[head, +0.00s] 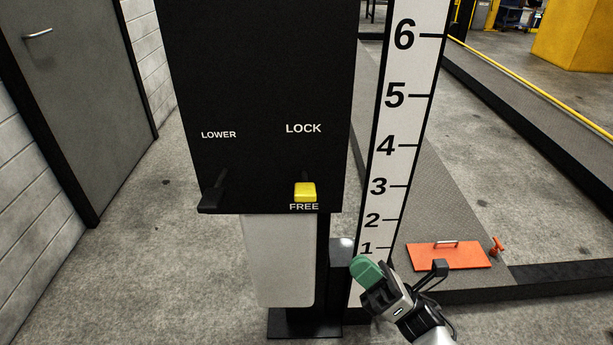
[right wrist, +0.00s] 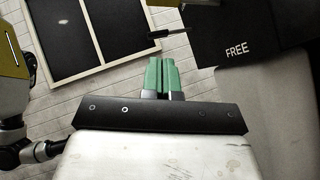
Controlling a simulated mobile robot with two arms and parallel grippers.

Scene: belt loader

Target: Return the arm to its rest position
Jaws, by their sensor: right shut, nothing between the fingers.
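My right gripper (head: 366,270) shows low in the head view, in front of the foot of the white number scale (head: 393,150). Its green fingers are shut together with nothing between them. In the right wrist view the two green fingers (right wrist: 161,76) stand side by side, with the black box marked FREE (right wrist: 245,40) to their upper right. In the head view the black control box (head: 262,80) carries a yellow lever (head: 305,191) beside the word FREE and a black lever (head: 213,196) below the word LOWER. The gripper is apart from both levers. My left gripper is out of view.
An orange plate (head: 448,256) with a handle lies at the right, and a small orange knob (head: 496,246) is beside it. A grey door (head: 75,90) is at the left. A black-edged platform runs along the right. The floor at the left is clear.

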